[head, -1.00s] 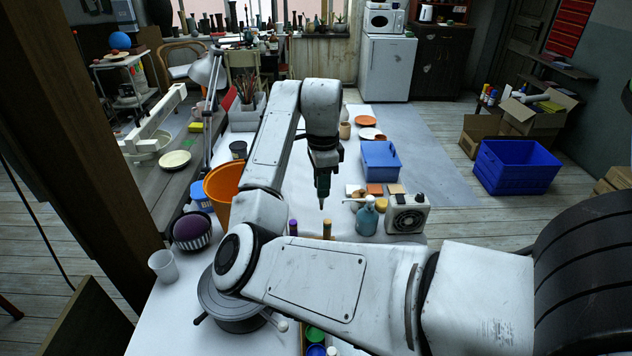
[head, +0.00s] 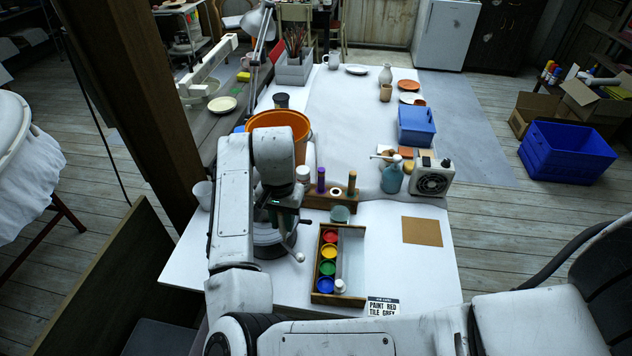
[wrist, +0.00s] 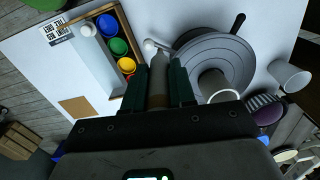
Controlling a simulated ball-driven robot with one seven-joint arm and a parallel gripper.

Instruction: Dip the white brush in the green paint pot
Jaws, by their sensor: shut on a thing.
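The green paint pot (head: 327,267) sits in a wooden box (head: 317,284) between the yellow pot (head: 328,252) and the blue pot (head: 325,285); the red pot (head: 330,237) is at the far end. The green pot also shows in the wrist view (wrist: 118,47). My gripper (head: 287,217) is left of the box, over the grey turntable. The brush's tip cannot be made out, and my gripper is apart from the pots.
A wooden rack (head: 330,200) with purple (head: 321,178) and brown (head: 352,182) upright handles stands behind the box. The turntable (wrist: 215,55) has a white-knobbed arm close by. An orange bucket (head: 280,122) is behind. A blue bottle (head: 392,178) stands right. The table right of the box is mostly clear.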

